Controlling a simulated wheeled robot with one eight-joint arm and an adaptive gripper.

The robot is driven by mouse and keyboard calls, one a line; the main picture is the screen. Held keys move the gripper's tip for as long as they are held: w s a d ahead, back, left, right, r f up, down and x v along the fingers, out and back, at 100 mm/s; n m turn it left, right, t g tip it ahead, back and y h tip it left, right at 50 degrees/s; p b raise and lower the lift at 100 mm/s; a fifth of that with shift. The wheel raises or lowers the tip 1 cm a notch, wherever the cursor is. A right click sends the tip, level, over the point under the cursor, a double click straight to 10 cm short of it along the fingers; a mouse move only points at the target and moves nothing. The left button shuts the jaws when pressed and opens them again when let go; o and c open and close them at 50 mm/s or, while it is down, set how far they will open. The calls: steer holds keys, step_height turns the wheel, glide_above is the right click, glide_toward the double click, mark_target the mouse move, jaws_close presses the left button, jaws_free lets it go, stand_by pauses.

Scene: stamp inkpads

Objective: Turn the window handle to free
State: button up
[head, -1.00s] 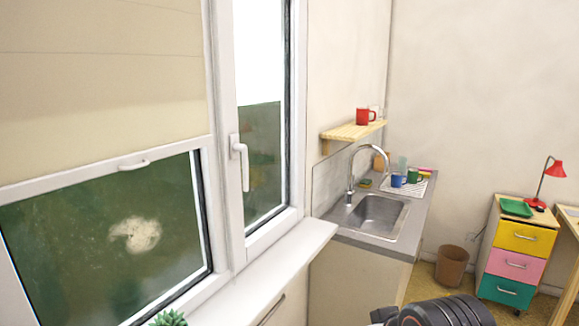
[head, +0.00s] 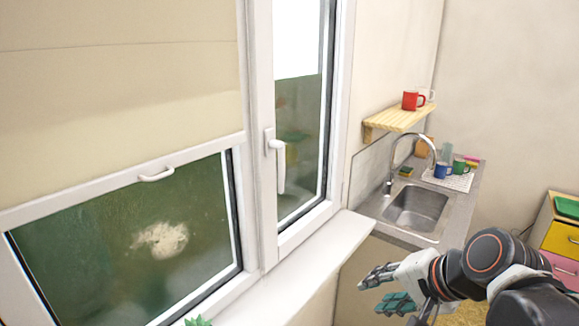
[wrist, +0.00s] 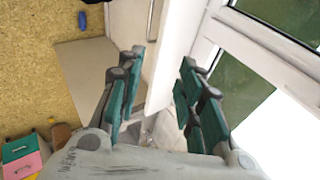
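The white window handle (head: 278,160) is on the left edge of the right-hand window sash (head: 262,110) in the head view. Its grip hangs straight down from its base, and the sash looks shut. My gripper (head: 378,294) is low and to the right of the handle, in front of the cabinet below the sill, clearly apart from the handle. In the wrist view my gripper (wrist: 162,80) has its green-padded fingers spread with nothing between them. I cannot make out the window handle in the wrist view.
The white sill (head: 310,262) juts out under the window. A blind (head: 110,75) with a small pull (head: 157,174) covers part of the left pane. A plant tip (head: 198,321) shows at the bottom edge. A sink (head: 418,208) and a shelf (head: 396,119) stand to the right.

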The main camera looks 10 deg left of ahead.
steer(key=w+a+r+m+y+p, duration=0.5)
steer(key=w+a+r+m, duration=0.2)
steer(key=w, duration=0.2)
steer(key=m+y+p, duration=0.5)
steer(key=m+y, duration=0.2)
glide_toward(281, 175)
steer(key=x, duration=1)
steer(key=shift+w+f, duration=0.15)
steer(key=shift+w, duration=0.3)
jaws_close()
